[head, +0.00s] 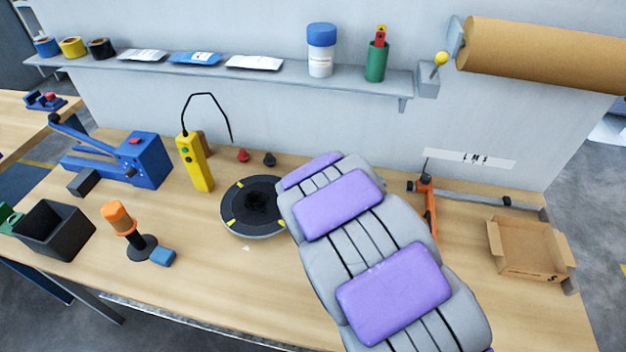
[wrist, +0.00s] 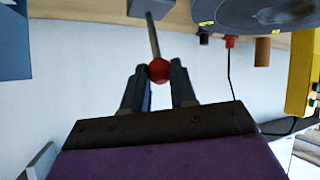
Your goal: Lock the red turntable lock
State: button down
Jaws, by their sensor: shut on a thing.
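The red turntable lock shows in the wrist view as a red ball knob (wrist: 159,70) on a thin rod. The rod runs up to a small grey block (wrist: 150,8) at the picture's top edge. My gripper (wrist: 158,76) has one finger on each side of the knob and is shut on it. The dark round turntable (head: 254,206), with yellow marks on its rim, lies on the bench in the head view. Its edge also shows in the wrist view (wrist: 262,18). In the head view my arm hides my gripper, the knob and the turntable's right edge.
A yellow hand control (head: 194,163) with a black cable stands behind the turntable, near small red (head: 243,155) and black (head: 270,158) knobs. A blue press (head: 143,160) is to the left. An open cardboard box (head: 528,250) sits to the right.

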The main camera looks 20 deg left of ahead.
jog(key=shift+s+d+f, duration=0.15)
jog(key=shift+s+f, duration=0.25)
jog(key=shift+f, duration=0.2)
jog(key=c, duration=1.3)
grip_release()
jog(key=o, duration=0.4)
jog(key=shift+a+r, duration=0.15)
jog(key=shift+a, duration=0.2)
jog(key=shift+b+v, duration=2.45)
jog(key=shift+v, duration=6.15)
